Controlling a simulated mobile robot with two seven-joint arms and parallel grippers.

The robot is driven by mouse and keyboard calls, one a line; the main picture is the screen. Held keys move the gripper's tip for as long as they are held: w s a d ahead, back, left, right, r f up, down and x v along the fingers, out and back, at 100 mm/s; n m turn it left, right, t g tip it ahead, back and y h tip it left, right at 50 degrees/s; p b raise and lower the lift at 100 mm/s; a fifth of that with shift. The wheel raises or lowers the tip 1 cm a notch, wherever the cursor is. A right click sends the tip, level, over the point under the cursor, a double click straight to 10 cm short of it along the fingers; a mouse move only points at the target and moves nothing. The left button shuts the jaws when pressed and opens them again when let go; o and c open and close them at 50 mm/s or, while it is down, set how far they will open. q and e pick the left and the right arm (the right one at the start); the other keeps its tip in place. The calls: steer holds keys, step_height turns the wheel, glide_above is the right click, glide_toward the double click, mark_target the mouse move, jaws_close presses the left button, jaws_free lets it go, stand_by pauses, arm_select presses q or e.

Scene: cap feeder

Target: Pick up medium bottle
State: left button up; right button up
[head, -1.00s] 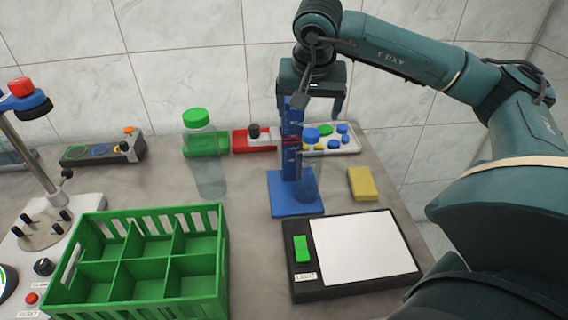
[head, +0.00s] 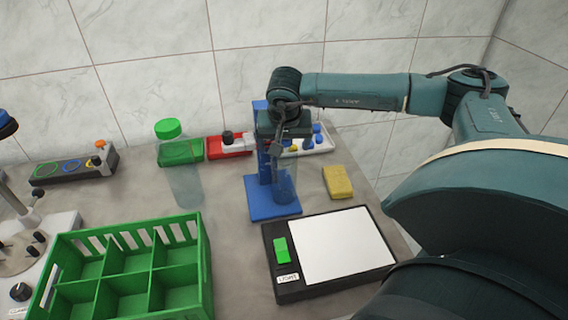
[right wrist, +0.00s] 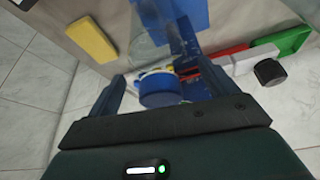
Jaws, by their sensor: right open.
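A clear bottle (head: 286,186) stands upright at the blue stand (head: 272,211) in the head view. Its top is hidden behind my right gripper (head: 281,145). In the right wrist view a blue cap (right wrist: 160,92) shows on the clear bottle body (right wrist: 146,48). The open fingers of my right gripper (right wrist: 162,88) show on either side of the cap, with gaps visible. I cannot tell exactly how far down the fingers reach. A taller clear bottle with a green cap (head: 168,128) stands farther left. My left gripper is not in view.
A green crate (head: 205,262) and a black-framed light panel (head: 335,250) stand in front. A yellow block (head: 338,182) lies to the right; it also shows in the right wrist view (right wrist: 92,42). Green and red blocks and a tray with caps (head: 318,142) line the wall.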

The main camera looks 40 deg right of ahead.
steer(key=shift+w+f, duration=0.1)
steer(key=shift+f, duration=0.15)
steer(key=shift+c, duration=0.5)
steer(key=shift+r, duration=0.1)
jaws_close()
